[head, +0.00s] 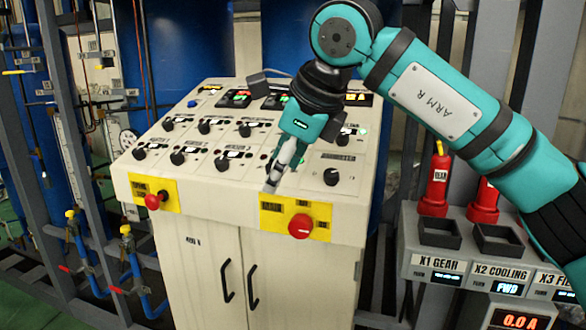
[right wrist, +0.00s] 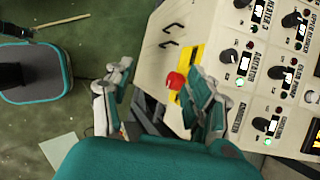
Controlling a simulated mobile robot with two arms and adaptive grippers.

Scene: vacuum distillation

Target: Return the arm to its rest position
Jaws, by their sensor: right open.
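My right arm, teal and marked ARM R, reaches in from the right in the head view. Its right gripper (head: 272,184) hangs over the front part of the control panel (head: 225,180), above the front edge and near a red mushroom button (head: 300,226). In the right wrist view the right gripper (right wrist: 158,98) has its two fingers spread apart with nothing between them. The red button (right wrist: 175,81) shows beyond the fingers. Whether the fingers touch the panel cannot be told. My left gripper is in neither view.
The panel carries several black knobs and a second red button (head: 153,201) at left. Pipes and valves (head: 127,245) stand left of the cabinet. At right is a shelf with X1 GEAR and X2 COOLING modules (head: 436,268) and red bottles (head: 437,184). Blue tanks (head: 190,45) stand behind.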

